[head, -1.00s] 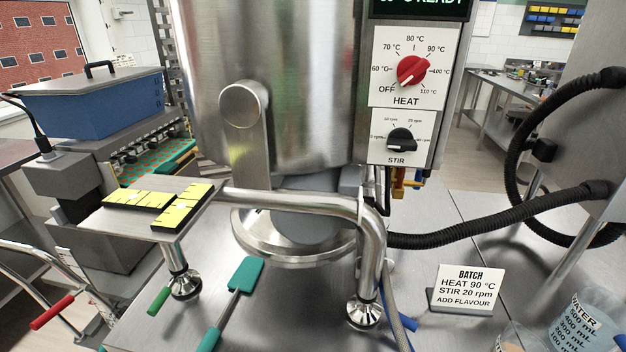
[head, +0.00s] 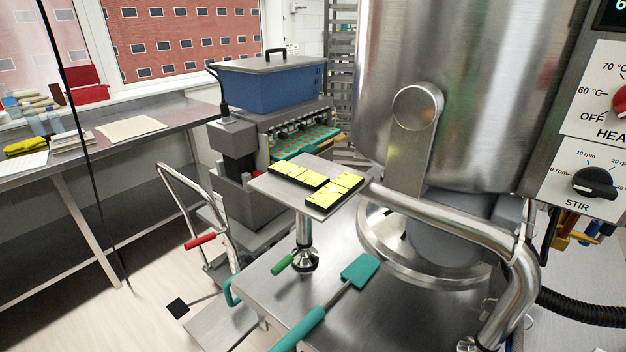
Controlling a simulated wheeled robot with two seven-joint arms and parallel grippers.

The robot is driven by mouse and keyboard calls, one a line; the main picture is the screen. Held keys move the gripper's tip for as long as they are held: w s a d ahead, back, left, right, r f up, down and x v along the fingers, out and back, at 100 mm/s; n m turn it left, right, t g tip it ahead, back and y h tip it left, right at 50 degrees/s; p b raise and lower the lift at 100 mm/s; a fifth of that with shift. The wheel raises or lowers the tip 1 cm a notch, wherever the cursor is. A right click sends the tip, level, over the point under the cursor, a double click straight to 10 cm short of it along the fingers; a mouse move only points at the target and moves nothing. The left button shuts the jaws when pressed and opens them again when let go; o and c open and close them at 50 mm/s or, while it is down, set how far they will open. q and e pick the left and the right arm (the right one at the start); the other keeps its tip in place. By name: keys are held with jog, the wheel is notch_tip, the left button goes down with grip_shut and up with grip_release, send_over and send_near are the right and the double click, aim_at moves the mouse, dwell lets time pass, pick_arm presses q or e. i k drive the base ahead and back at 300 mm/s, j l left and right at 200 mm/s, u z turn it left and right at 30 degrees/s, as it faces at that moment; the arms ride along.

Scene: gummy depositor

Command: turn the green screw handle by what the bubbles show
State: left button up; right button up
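The green screw handle (head: 282,264) sticks out to the left of the levelling foot (head: 305,258) under a small steel plate (head: 262,183). Two yellow spirit levels lie on the plate at an angle to each other: the left level (head: 298,176) and the right level (head: 334,190). The bubbles are too small to read from here. Neither of my grippers is in the head view.
A teal spatula (head: 358,270) lies on the steel table (head: 385,325) near the handle. The depositor's blue hopper (head: 265,88) stands behind, with a red-gripped trolley (head: 201,240) at left.

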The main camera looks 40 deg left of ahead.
aim_at(288, 260)
jog(key=u, duration=1.4)
